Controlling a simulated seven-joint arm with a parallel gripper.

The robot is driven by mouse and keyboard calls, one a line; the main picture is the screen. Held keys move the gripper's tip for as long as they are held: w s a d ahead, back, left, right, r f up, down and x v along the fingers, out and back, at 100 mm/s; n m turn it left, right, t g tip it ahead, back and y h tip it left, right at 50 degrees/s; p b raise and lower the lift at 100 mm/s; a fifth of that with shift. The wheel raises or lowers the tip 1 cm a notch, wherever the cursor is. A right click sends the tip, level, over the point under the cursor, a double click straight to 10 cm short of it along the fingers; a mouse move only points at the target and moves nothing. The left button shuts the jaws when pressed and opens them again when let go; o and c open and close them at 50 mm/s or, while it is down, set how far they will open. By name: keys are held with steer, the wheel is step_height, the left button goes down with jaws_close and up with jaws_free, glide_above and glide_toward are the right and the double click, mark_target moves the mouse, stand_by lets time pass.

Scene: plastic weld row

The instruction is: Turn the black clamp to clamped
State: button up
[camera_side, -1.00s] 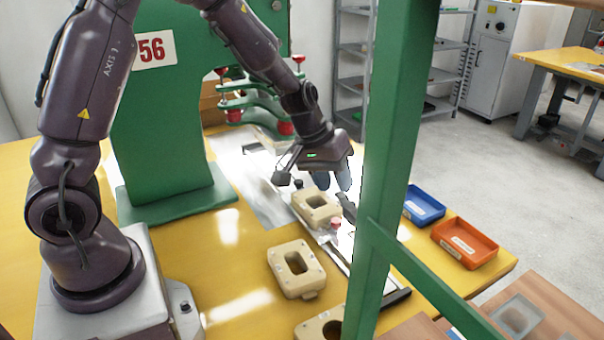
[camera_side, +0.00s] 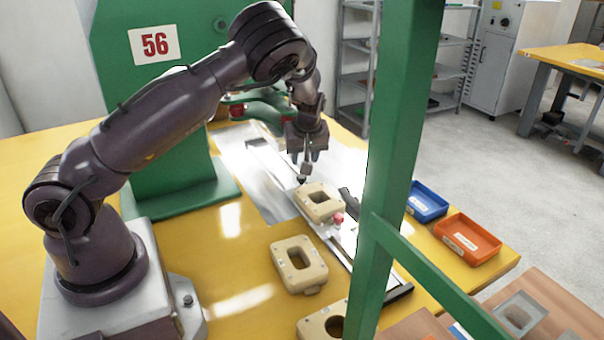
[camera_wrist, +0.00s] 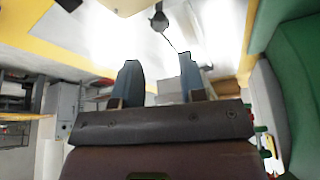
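My gripper (camera_side: 305,157) hangs above and behind the block, close above the dark knob in the picture. In the wrist view, the two blue-grey fingers (camera_wrist: 160,74) are apart with nothing between them. Whether the clamp is turned over the block cannot be told.
A pink knob (camera_side: 338,218) and a black lever (camera_side: 350,200) are beside the block. Another beige block (camera_side: 299,282) lies on the yellow table. Blue (camera_side: 427,213) and orange (camera_side: 466,250) trays stand right. A green post (camera_side: 389,130) hides part of the plate.

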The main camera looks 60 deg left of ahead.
mark_target(302, 176)
steer(key=x, duration=0.8)
steer(key=shift+c, duration=0.2)
steer(key=c, duration=0.6)
